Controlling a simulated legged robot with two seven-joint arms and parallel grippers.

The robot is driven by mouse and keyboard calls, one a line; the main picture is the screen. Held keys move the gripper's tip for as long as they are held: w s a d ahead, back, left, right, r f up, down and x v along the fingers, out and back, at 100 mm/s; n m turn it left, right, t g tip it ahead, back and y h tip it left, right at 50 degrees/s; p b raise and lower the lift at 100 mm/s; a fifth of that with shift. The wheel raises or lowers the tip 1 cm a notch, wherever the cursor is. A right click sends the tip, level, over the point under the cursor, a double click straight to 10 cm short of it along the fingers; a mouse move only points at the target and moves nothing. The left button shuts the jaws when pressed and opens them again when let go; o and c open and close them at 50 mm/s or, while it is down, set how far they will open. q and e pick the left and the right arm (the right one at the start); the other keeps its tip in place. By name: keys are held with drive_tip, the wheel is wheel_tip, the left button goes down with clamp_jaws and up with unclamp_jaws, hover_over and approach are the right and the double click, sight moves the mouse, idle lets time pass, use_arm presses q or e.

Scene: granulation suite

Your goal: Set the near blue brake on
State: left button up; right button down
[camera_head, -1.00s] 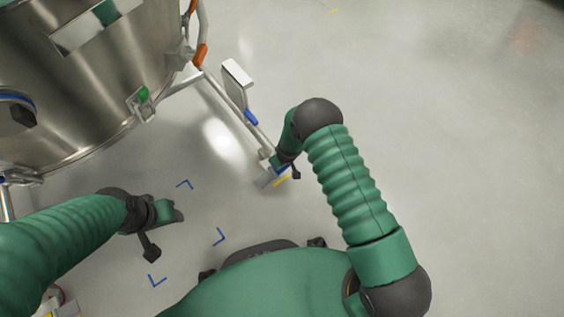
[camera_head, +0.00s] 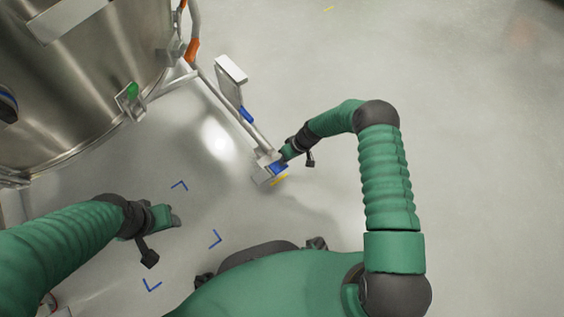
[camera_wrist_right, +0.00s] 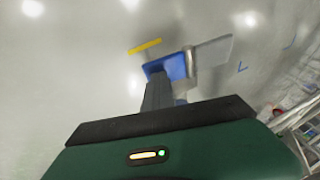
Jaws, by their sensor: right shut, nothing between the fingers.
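The near blue brake (camera_head: 278,168) is a small blue pedal at the lower end of the vessel's grey frame leg, close to the floor. In the right wrist view the blue brake (camera_wrist_right: 176,66) lies just past my fingertips, beside a grey plate. My right gripper (camera_head: 284,157) is shut and empty, its tip right at the pedal from the upper right. In the wrist view its dark fingers (camera_wrist_right: 158,80) overlap the blue; I cannot tell whether they press on it. My left gripper (camera_head: 174,218) hangs over the floor at left, away from the brake; its jaws are unclear.
A large steel vessel (camera_head: 75,90) fills the upper left. Its frame carries a second blue part (camera_head: 246,114) farther up, below a white box (camera_head: 231,69). Blue corner marks (camera_head: 215,239) lie on the floor. The floor at right is clear.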

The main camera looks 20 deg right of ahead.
drive_tip(key=shift+d+f, duration=0.1)
drive_tip(key=shift+f, duration=0.35)
drive_tip(key=shift+w+d+f, duration=0.1)
drive_tip(key=shift+f, duration=0.15)
idle(0.3)
